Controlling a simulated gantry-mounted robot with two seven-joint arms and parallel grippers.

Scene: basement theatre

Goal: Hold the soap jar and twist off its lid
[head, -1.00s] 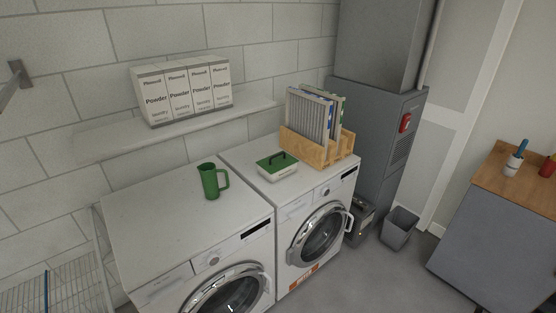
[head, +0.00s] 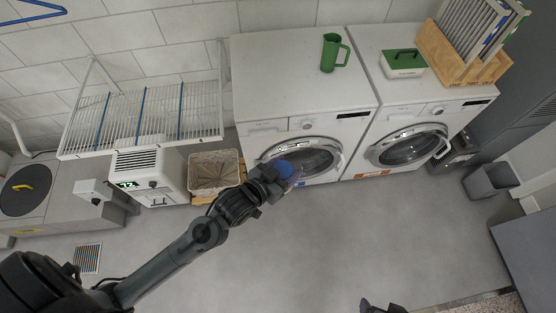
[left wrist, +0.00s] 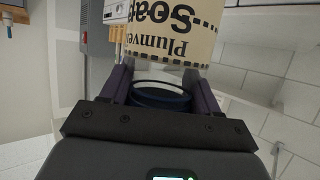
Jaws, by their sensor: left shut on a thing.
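The soap jar (left wrist: 172,28) has a cream label with black lettering, upside down in the left wrist view. My left gripper (head: 277,176) is shut on the jar near its lid end and holds it in the air, in front of the left washing machine. The blue lid (left wrist: 158,95) lies between the fingers, close to the palm.
Two washing machines (head: 285,70) stand along the wall, with a green mug (head: 329,54), a green-lidded box (head: 403,64) and a wooden rack (head: 460,66) on top. A wire rack (head: 150,112), a basket (head: 214,172) and a grey bin (head: 488,181) are around. The middle floor is clear.

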